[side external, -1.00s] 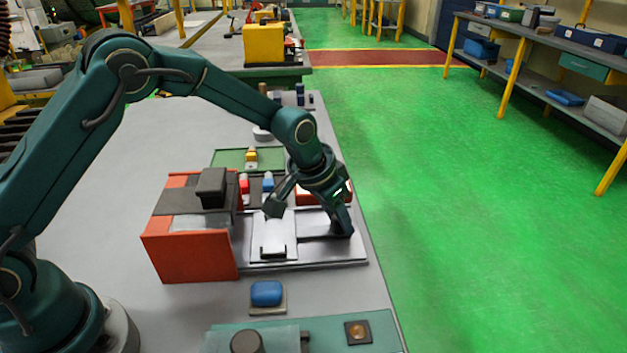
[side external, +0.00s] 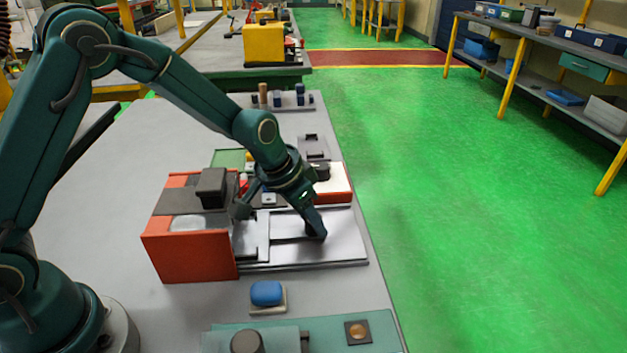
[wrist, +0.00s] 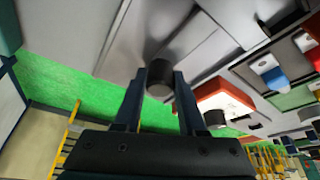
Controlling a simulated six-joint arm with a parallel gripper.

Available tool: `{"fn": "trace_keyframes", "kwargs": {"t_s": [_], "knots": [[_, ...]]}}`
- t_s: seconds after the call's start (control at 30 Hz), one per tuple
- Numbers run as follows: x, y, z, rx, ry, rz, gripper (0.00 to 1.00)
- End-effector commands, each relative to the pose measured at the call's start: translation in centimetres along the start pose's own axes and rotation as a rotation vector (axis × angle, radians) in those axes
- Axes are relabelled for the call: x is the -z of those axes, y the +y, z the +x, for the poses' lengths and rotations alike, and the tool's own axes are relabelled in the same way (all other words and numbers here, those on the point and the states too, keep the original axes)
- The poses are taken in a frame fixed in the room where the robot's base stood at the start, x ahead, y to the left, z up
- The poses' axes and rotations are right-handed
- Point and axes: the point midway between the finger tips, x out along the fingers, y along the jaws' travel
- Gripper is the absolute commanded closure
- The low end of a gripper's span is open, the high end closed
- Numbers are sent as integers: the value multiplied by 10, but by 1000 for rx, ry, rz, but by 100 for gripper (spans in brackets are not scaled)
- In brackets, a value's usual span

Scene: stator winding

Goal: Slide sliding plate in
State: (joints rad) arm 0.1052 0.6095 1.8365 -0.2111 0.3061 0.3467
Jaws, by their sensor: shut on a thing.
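The sliding plate (side external: 256,238) is a flat silvery metal piece lying on a long metal base (side external: 345,250). Its left end is at the open right side of an orange housing (side external: 190,250) with a dark top; how far it reaches inside is hidden. My gripper (side external: 315,230) is low over the plate's right part, tilted. In the wrist view my gripper (wrist: 160,80) has its two fingers on either side of a dark round knob (wrist: 158,76), shut on it. The fingers partly hide the knob in the side view.
A white-and-orange box (side external: 335,185) stands just behind the base. A blue block (side external: 266,293) on a small pad and a teal fixture (side external: 345,325) lie in front. A green tray (side external: 228,158) is behind the housing. The grey table is clear to the left.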

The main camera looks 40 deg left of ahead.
Motion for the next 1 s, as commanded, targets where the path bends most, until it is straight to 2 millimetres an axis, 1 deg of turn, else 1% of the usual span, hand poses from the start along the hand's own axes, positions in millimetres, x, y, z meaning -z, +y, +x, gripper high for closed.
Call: {"fn": "trace_keyframes", "kwargs": {"t_s": [0.83,0.87,0.9,0.93,1.0], "knots": [[-32,-18,-14,-3,-3,-2,91],[-32,-18,-14,-3,-3,0,56],[-32,-18,-14,-3,-2,1,41],[-32,-18,-14,-3,-2,1,32],[-32,-18,-13,-2,-2,1,32]]}}
